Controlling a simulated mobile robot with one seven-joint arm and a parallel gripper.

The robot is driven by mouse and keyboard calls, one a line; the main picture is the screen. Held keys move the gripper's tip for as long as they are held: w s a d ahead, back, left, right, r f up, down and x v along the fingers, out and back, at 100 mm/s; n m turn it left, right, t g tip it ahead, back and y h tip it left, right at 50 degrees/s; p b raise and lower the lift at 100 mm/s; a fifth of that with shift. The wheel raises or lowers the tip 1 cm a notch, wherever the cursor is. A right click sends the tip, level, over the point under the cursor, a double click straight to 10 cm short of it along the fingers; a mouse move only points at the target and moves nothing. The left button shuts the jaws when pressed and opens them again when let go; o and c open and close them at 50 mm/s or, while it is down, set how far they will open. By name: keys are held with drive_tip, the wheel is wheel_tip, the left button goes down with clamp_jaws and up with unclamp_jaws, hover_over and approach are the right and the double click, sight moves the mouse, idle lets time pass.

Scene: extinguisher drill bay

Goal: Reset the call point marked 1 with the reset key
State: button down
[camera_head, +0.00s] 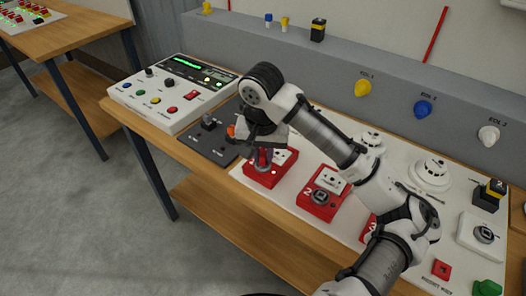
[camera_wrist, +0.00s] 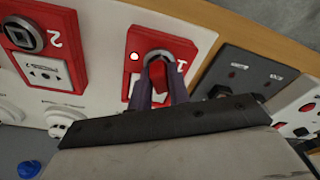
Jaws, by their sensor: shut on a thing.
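The call point marked 1 (camera_head: 284,156) is a red box on the white board, with a white face plate and a small lit lamp. It also shows in the wrist view (camera_wrist: 137,92), its "1" upside down. My gripper (camera_head: 263,158) points down over its keyed end. In the wrist view my gripper (camera_wrist: 167,80) is shut on a red piece, seemingly the reset key (camera_wrist: 168,78). The key's end is at the grey round socket (camera_wrist: 158,56); I cannot tell how deep it sits. The fingers and key hide most of the socket.
The call point marked 2 (camera_head: 318,206) stands close beside, to the right. A dark panel (camera_head: 202,144) lies to the left, before a control panel (camera_head: 172,92). Detectors (camera_head: 430,174) stand on the white board. A grey ledge with coloured knobs runs behind.

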drive_tip(key=shift+m+p, duration=0.8)
drive_tip(key=shift+p, duration=0.05)
idle(0.3)
drive_tip(key=shift+n, duration=2.2)
drive_tip(key=shift+n+y, duration=0.3)
drive_tip(key=shift+n, duration=0.7)
